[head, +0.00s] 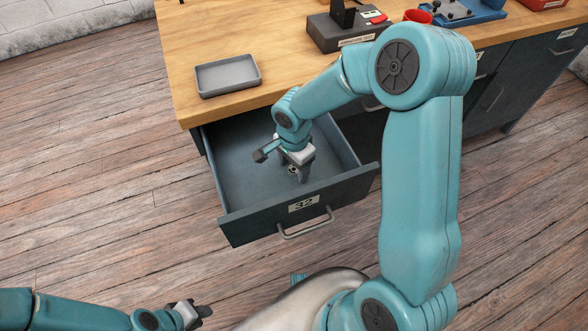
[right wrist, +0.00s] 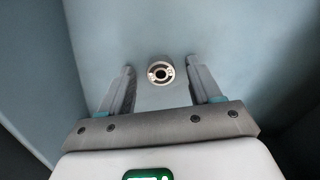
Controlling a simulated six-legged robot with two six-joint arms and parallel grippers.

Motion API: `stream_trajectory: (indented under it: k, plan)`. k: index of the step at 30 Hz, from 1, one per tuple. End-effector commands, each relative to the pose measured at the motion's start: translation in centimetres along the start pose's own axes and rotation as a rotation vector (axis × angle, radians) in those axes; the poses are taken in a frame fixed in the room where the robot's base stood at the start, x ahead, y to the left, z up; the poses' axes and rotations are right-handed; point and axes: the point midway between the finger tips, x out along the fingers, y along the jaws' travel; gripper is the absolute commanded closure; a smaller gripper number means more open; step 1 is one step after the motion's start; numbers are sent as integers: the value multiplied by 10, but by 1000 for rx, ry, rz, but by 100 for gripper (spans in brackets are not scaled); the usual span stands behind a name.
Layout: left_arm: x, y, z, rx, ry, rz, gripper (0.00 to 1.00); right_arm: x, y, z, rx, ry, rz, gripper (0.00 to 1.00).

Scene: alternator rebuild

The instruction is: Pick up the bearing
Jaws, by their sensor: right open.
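The bearing (right wrist: 160,72) is a small round metal ring with a dark centre. It lies on the floor of the open drawer marked 32 (head: 262,213). In the right wrist view it sits between the fingertips of my right gripper (right wrist: 162,68), with a gap on each side. That gripper is open and empty. In the head view my right gripper (head: 299,174) reaches down into the drawer, and the bearing (head: 292,170) is only partly visible beside its fingers. My left gripper (head: 203,312) is low at the left, over the floor and away from the drawer; its opening is unclear.
A grey tray (head: 227,76) lies on the wooden workbench (head: 290,65) above the drawer. A dark test stand (head: 345,33), a red cup (head: 418,16) and a blue fixture (head: 470,10) stand further right. The drawer walls surround my right gripper.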

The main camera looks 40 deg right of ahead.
Motion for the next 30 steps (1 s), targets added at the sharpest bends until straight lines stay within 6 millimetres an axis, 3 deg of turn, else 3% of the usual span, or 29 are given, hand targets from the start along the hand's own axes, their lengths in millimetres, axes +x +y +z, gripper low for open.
stream_trajectory:
  k: [3,9,17,22,26,30]
  plan:
    - [0,0,0,0,0,0,71,0,0,0,0,0,0,37]
    - [0,0,0,0,0,0,71,-1,0,0,0,0,0,97]
    - [0,0,0,0,0,0,71,-1,0,0,0,0,-1,97]
    - [-2,1,0,0,0,0,71,-12,-1,0,0,1,-2,97]
    - [-4,2,0,0,0,0,71,-34,-1,0,0,1,-5,97]
    - [-9,3,0,0,0,0,71,-74,-2,0,-1,2,-8,97]
